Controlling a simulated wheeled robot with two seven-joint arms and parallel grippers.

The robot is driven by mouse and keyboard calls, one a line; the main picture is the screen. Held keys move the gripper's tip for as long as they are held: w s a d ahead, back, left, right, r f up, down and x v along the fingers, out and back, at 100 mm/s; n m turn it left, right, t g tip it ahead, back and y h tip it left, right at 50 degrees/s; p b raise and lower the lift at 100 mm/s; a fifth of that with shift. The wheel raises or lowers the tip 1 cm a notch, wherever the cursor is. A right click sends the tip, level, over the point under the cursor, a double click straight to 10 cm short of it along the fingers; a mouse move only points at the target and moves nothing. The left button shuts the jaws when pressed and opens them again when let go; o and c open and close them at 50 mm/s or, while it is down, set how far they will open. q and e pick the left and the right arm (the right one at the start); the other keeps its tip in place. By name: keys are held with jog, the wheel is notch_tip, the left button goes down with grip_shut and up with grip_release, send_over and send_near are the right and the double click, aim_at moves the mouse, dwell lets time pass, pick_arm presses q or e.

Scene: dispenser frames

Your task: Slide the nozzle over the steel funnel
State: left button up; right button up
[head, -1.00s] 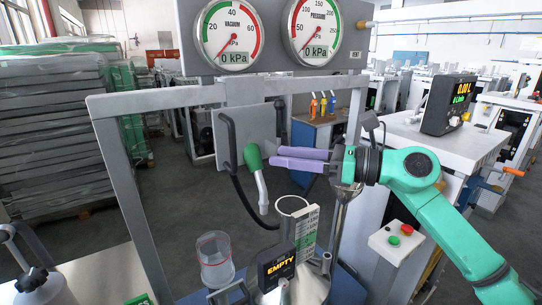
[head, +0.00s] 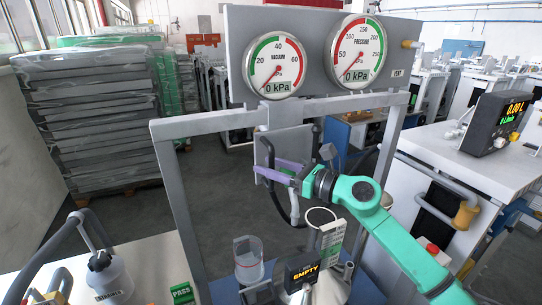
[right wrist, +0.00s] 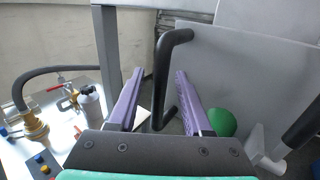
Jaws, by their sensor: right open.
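My right gripper (head: 276,171) is open, its two lilac fingers reaching left toward the upright grey plate with black handles. In the right wrist view, the black bar handle (right wrist: 160,85) lies between the open fingers (right wrist: 157,98), not clamped. The nozzle's green end (right wrist: 222,122) shows just outside the right finger. In the head view my gripper hides the green part; the pale spout (head: 295,207) hangs below. A pale ring (head: 321,218) stands lower right, above steel parts; I cannot tell which of these is the funnel. My left gripper is not in view.
A grey frame post (head: 180,200) stands left of the gripper, with a crossbar above. A clear beaker (head: 248,262) and an EMPTY display (head: 303,274) stand below. A white canister (head: 112,280) is at lower left. Gauges are mounted above.

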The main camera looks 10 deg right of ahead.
jog(key=shift+d, duration=0.1)
grip_shut()
dwell(1.3)
